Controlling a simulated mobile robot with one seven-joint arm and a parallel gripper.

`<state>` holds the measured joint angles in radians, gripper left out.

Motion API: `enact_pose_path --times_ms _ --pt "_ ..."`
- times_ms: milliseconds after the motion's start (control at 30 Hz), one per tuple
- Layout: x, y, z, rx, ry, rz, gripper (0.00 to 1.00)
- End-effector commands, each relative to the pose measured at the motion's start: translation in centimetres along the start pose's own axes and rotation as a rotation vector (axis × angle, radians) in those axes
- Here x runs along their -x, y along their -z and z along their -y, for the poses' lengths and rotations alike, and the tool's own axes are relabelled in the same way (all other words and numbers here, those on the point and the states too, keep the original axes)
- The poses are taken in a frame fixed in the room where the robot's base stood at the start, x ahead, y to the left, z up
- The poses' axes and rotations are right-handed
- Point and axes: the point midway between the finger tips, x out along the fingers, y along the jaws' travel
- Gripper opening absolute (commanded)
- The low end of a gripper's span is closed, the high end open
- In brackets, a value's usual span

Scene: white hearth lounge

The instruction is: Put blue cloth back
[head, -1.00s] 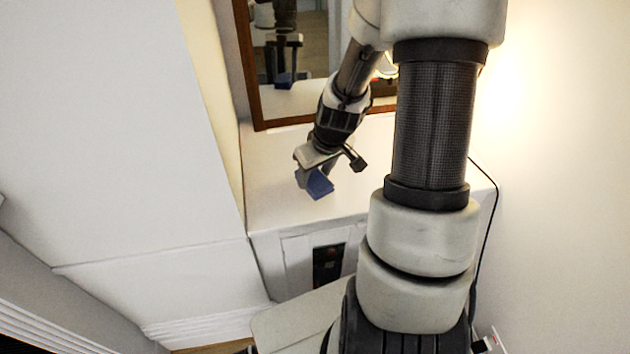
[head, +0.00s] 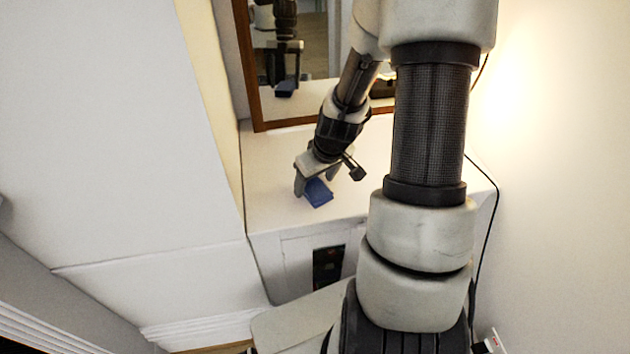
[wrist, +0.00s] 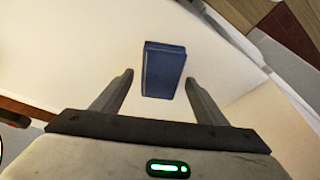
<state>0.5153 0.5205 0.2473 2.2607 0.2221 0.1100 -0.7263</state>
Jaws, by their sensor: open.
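The blue cloth (head: 318,193) is a small folded dark blue block on the white mantel top (head: 272,207), near its front edge. It also shows in the wrist view (wrist: 163,70), beyond and between the two fingertips. My gripper (head: 314,186) is open, pointing down just above the mantel top at the cloth. In the wrist view my fingers (wrist: 158,82) stand apart with clear space on both sides of the cloth, so they do not grip it.
A wood-framed mirror (head: 256,95) stands behind the mantel top and reflects my arm. A white wall (head: 110,120) rises close on the left. A black cable (head: 497,200) hangs at the right. The mantel top around the cloth is otherwise clear.

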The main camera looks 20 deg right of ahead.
Motion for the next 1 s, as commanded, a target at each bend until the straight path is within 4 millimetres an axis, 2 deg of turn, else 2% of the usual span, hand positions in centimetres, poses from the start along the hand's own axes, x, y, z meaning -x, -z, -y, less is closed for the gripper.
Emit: enact_pose_path --times_ms 300,500,700,1000 --pt "6.5 0.1 -0.2 -0.002 -0.006 -0.005 0.67" --pt "10.0 0.1 -0.1 0.000 -0.004 -0.003 0.67" --pt "11.4 0.0 0.0 -0.001 -0.001 0.000 0.67" --pt "11.5 0.0 0.0 0.000 0.000 0.000 0.67"
